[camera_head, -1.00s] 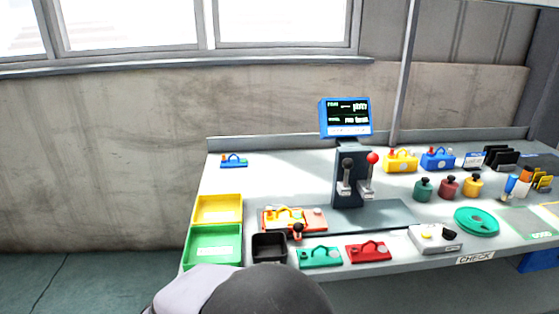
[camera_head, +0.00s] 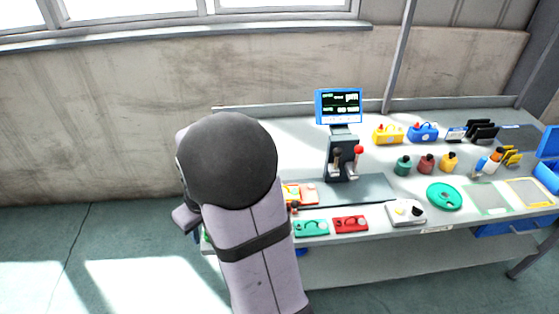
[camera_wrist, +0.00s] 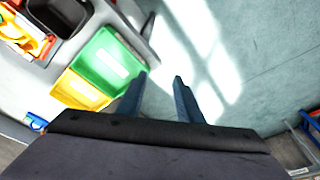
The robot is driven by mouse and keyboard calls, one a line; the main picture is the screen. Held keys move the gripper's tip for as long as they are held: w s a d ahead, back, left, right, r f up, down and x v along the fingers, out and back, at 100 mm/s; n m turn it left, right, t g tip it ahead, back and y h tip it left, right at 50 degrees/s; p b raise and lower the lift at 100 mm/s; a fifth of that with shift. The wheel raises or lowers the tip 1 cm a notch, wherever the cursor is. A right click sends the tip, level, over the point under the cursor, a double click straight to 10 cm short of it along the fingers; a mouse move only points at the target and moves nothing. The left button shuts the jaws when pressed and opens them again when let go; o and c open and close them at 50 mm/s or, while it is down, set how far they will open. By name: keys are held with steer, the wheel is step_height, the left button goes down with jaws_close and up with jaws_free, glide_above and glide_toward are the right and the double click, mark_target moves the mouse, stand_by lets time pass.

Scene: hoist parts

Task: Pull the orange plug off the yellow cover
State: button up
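In the head view, a yellow cover (camera_head: 291,192) lies on an orange base (camera_head: 308,194) at the left of the bench, mostly hidden behind my arm. The wrist view also shows the orange base (camera_wrist: 40,47) with yellow on it at the upper-left corner, cut by the edge. I cannot make out its plug clearly. Another yellow cover (camera_head: 388,136) stands at the back of the bench with a small orange-red piece on top. My gripper (camera_wrist: 160,77) is open and empty, its two fingers apart over the floor beside the bench.
A green bin (camera_wrist: 108,62), a yellow bin (camera_wrist: 75,92) and a black bin (camera_wrist: 60,14) lie left of my fingers in the wrist view. A control stand with levers (camera_head: 341,160) rises mid-bench. Green (camera_head: 311,228) and red (camera_head: 350,225) plates lie in front. Floor (camera_wrist: 255,60) is clear.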

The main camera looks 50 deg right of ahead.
steer(key=s+d+t, duration=0.2)
steer(key=s+d, duration=0.1)
steer(key=d, duration=2.5)
steer(key=shift+p+x, duration=1.2)
steer(key=shift+x, duration=2.15)
steer(key=shift+w, duration=0.15)
steer(key=shift+c, duration=0.2)
jaws_close()
